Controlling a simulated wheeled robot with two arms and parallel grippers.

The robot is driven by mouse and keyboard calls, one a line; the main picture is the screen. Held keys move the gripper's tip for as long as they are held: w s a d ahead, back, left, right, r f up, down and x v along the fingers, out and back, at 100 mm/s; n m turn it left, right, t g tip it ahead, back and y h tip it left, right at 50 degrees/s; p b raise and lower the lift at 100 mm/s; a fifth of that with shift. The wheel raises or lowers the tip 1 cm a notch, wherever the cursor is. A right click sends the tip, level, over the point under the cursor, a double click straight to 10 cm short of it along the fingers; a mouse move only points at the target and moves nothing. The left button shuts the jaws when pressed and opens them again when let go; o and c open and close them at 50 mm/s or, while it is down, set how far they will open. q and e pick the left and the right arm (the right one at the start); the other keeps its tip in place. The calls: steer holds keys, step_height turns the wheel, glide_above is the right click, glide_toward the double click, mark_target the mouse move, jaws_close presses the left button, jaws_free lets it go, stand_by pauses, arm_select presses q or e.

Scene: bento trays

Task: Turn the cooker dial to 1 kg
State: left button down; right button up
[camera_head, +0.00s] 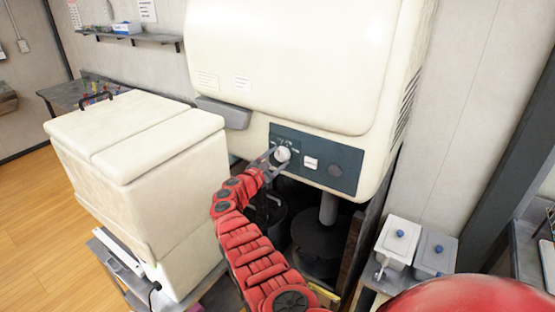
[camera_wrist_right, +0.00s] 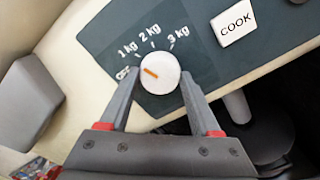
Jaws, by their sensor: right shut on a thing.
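The cooker dial (camera_wrist_right: 160,76) is a round white knob with an orange pointer mark, on a dark teal panel (camera_wrist_right: 92,28). Labels OFF, 1 kg, 2 kg and 3 kg run around its upper left side. The orange mark points to the left and slightly up, between OFF and 1 kg. My right gripper (camera_wrist_right: 160,80) is shut on the dial, one finger on each side. In the head view the dial (camera_head: 282,154) sits at the left of the cooker's panel, with my right gripper (camera_head: 277,157) around it. My left gripper is not in view.
A white COOK button (camera_wrist_right: 235,23) is right of the dial. The large cream cooker (camera_head: 290,60) stands above. A cream lidded box (camera_head: 150,150) is close on the left of my right arm. Small lidded containers (camera_head: 398,242) stand at lower right.

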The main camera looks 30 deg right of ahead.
steer(key=o, duration=1.4)
steer(key=shift+a, duration=0.1)
steer(key=shift+s+a, duration=0.1)
steer(key=shift+a, duration=0.1)
steer(key=b+v, duration=0.1)
steer(key=v, duration=1.5)
steer(key=shift+s+a+f, duration=0.1)
steer(key=shift+s+a, duration=0.1)
steer(key=shift+a, duration=0.15)
